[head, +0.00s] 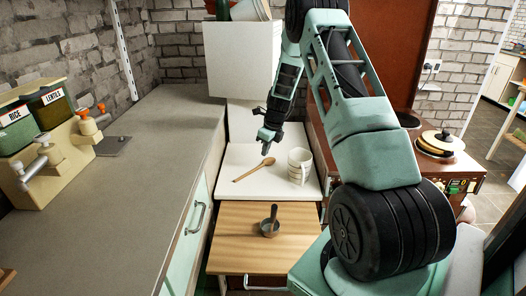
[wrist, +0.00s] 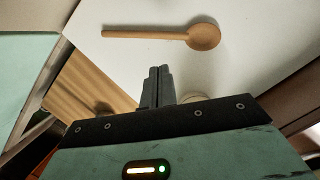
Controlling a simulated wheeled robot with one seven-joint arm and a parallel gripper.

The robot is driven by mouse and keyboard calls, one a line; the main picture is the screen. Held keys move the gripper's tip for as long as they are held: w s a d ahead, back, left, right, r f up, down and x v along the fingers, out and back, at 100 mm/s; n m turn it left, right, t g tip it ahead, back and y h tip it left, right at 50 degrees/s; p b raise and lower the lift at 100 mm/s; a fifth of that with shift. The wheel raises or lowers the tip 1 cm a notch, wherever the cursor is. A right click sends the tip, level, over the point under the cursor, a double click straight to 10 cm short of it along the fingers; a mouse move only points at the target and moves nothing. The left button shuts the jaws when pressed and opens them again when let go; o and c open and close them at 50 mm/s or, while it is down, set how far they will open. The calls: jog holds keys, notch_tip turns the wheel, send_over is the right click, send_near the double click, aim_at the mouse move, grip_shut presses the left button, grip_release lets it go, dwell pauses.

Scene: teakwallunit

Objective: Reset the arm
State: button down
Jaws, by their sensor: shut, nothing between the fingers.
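My gripper (head: 266,147) hangs from my arm above the white surface (head: 240,158), pointing down. In the wrist view my gripper (wrist: 157,72) has its two fingers together with nothing between them. A wooden spoon (head: 254,169) lies on the white surface below it, apart from the fingers. The spoon also shows near the top of the wrist view (wrist: 203,37). My arm runs from the lower right of the head view up and over to the gripper.
White stacked cups (head: 299,164) stand right of the spoon. A small dark-handled pan or scoop (head: 270,226) sits on a lower wooden board (head: 225,245). A grey counter (head: 150,160) runs along the left, mostly clear. A white cabinet (head: 240,60) stands behind. A brown cabinet with a pan (head: 440,143) is at right.

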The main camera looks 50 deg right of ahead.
jog(key=shift+s+r, duration=0.1)
jog(key=shift+r, duration=0.2)
dwell(0.4)
jog(key=s+a+r+n, duration=0.3)
jog(key=a+r+n, duration=0.3)
jog(key=a+n, duration=0.45)
jog(key=s+a+r+n, duration=0.4)
jog(key=a+r+n, duration=0.2)
jog(key=a+n, duration=0.5)
jog(key=s+a+r+n+g, duration=0.1)
jog(key=s+a+r+n, duration=0.1)
jog(key=s+a+n, duration=0.8)
jog(key=s+a+r+n+g, duration=0.1)
jog(key=s+a+r+n, duration=0.1)
jog(key=s+a+n, duration=0.8)
jog(key=s+a, duration=0.4)
jog(key=a, duration=0.4)
jog(key=shift+r+g, duration=0.4)
